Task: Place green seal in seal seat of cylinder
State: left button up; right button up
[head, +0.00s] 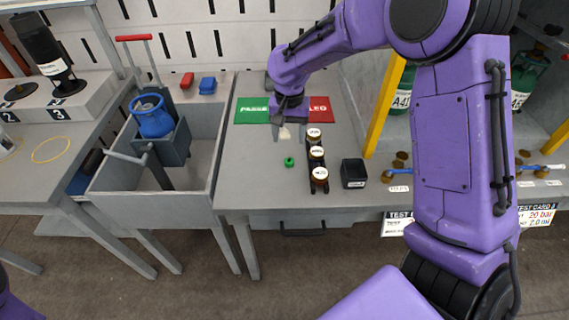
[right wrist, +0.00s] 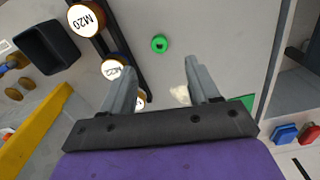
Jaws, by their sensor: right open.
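The green seal (head: 289,161) is a small ring lying on the grey table, left of a row of brown-and-white caps. It also shows in the right wrist view (right wrist: 159,44), beyond the fingertips. My right gripper (head: 288,128) is above the table, behind the seal in the head view. Its fingers (right wrist: 160,78) are apart with nothing held between them. A blue cylinder (head: 155,120) stands in a dark holder at the left; I cannot make out a seal seat on it. Green cylinders (head: 402,88) stand in the right rack, partly hidden by my arm. My left gripper is not in view.
The capped row (head: 317,153) and a black box (head: 354,173) stand right of the seal. A green-and-red mat (head: 252,110) lies behind it. A small pale object (right wrist: 181,95) lies near the right finger. A yellow post (head: 384,105) rises at the right. The table's left part is clear.

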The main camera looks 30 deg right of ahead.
aim_at(289, 161)
notch_tip(289, 161, down, 10)
jog(key=shift+d+r, duration=0.1)
jog(key=shift+d, duration=0.05)
jog(key=shift+c, duration=0.3)
jog(key=c, duration=1.1)
